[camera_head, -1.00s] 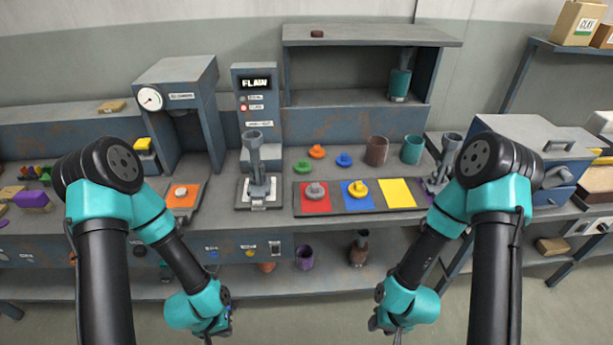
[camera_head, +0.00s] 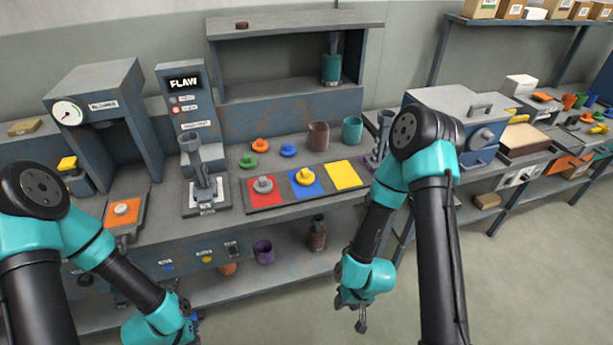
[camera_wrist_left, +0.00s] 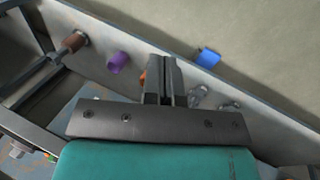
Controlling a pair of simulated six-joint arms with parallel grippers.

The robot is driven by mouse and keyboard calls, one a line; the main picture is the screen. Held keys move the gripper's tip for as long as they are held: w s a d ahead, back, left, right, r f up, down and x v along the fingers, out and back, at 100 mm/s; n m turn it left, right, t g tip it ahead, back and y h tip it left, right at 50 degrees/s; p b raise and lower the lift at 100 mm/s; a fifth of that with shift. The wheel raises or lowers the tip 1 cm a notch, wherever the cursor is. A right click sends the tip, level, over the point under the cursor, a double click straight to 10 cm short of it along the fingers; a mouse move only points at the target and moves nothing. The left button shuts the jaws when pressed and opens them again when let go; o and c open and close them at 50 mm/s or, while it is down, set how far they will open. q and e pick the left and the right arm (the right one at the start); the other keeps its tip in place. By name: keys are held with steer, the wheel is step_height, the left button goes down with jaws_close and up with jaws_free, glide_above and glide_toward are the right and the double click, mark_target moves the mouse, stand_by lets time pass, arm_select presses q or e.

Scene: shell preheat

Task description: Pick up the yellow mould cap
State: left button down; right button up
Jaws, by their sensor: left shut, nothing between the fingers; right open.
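The yellow mould cap (camera_head: 305,177) is a round, knobbed disc in the head view. It sits on the blue square (camera_head: 318,187) of a dark board on the bench, between a red square and a yellow square. My left gripper (camera_head: 192,322) hangs low in front of the bench, well short of the cap. In the left wrist view its fingers (camera_wrist_left: 165,84) are together with nothing between them. My right gripper (camera_head: 361,322) hangs below bench height in front of the lower shelf, open and empty, apart from the cap.
A grey cap (camera_head: 264,184) sits on the red square. An orange cap (camera_head: 260,145), a green cap (camera_head: 248,161) and a blue cap (camera_head: 288,150) lie behind the board. Brown (camera_head: 318,136) and teal (camera_head: 352,130) cups stand behind it. A grey press (camera_head: 203,180) stands left. Floor at right is clear.

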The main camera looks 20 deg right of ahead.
stand_by(0.4)
arm_select(q)
jaws_free()
stand_by(0.8)
